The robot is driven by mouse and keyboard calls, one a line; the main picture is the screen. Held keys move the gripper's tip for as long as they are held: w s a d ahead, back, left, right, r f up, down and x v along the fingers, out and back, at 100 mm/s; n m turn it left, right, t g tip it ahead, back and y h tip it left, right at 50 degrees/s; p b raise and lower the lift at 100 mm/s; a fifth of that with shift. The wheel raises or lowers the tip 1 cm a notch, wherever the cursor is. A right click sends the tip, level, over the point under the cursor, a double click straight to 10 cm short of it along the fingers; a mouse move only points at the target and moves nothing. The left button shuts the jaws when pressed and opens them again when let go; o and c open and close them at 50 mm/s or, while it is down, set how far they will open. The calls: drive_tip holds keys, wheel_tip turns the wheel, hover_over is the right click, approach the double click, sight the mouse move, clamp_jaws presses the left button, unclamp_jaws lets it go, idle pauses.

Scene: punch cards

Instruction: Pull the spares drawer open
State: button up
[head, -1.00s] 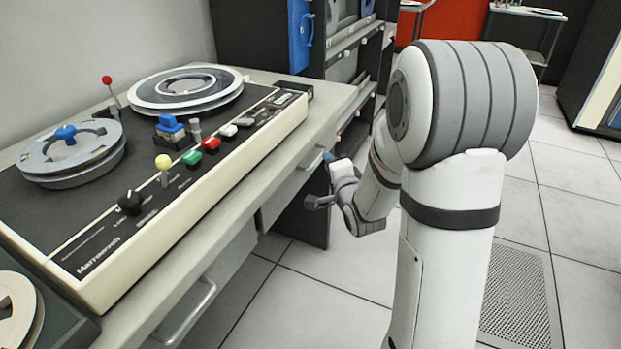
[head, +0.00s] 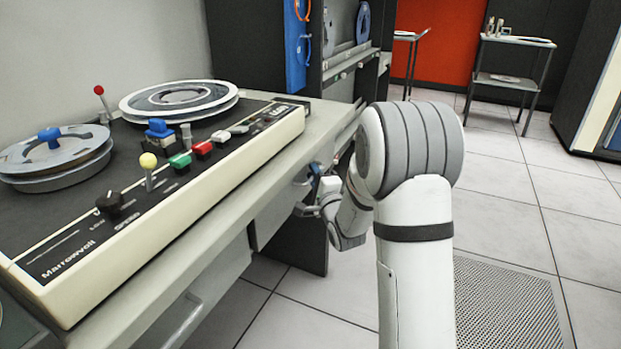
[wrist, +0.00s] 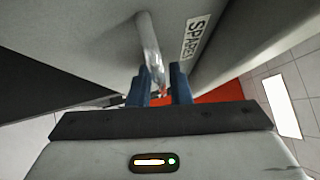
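The spares drawer (wrist: 185,12) has a grey front with a label (wrist: 194,37) reading SPARES and a metal bar handle (wrist: 150,45). In the head view, the drawer front (head: 280,212) is under the desk top, and its handle (head: 302,182) is partly hidden by my gripper. My gripper (head: 312,190) is at that handle. In the wrist view, the two blue fingers of my gripper (wrist: 160,80) stand apart, one on each side of the handle's near end. A gap shows between them, and contact with the handle cannot be made out.
A tape console (head: 200,190) with reels, knobs and buttons sits on the desk top (head: 325,118). Another drawer handle (head: 180,322) is at lower left. A dark cabinet (head: 245,45) stands behind. Open tiled floor (head: 500,215) lies to the right, with a cart (head: 510,78) farther back.

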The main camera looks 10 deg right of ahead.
drive_tip(key=shift+c, duration=0.2)
clamp_jaws()
